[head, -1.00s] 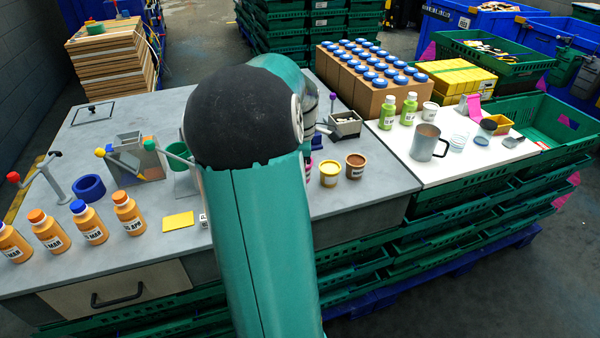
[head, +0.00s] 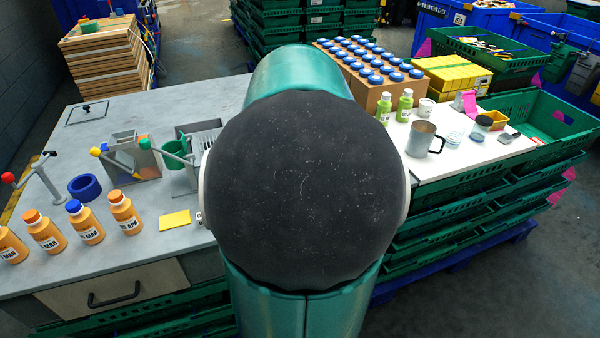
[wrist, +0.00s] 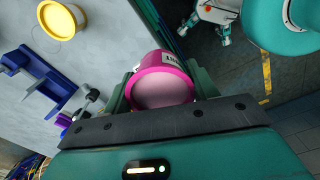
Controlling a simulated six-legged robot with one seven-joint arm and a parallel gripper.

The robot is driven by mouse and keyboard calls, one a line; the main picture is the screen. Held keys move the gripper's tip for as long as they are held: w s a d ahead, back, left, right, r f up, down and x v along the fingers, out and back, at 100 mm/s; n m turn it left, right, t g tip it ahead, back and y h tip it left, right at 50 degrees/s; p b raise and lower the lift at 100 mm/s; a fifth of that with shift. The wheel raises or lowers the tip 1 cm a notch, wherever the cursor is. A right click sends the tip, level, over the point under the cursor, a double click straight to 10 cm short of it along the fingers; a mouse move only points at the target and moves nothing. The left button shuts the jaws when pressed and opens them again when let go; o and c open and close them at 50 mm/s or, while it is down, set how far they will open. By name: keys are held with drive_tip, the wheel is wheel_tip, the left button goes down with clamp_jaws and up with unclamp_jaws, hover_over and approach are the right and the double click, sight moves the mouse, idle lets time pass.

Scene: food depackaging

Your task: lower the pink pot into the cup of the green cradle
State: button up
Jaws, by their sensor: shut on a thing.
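In the wrist view the pink pot (wrist: 162,88) sits between the jaws of my gripper (wrist: 160,80), which is shut on it. Its round pink end faces the camera, and part of a white label with dark print shows on its side. In the head view my arm hides both gripper and pot. The green cradle (head: 176,149) stands on the grey table, left of my arm, with its cup upward; I cannot see inside the cup. It is not recognisable in the wrist view. The pot is apart from the grey tabletop seen there.
A yellow-rimmed pot (wrist: 57,20) shows in the wrist view.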

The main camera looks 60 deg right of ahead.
drive_tip(key=w+r, duration=0.4)
drive_tip(key=w, duration=0.8)
drive_tip(key=w+r, duration=0.5)
drive_tip(key=w, duration=0.8)
drive_tip(key=w+r, duration=0.4)
drive_tip(key=w, duration=0.8)
drive_tip(key=shift+w+a+r, duration=0.15)
drive_tip(key=shift+w+a, duration=0.05)
drive_tip(key=shift+f, duration=7.2)
drive_tip(key=shift+f, duration=0.4)
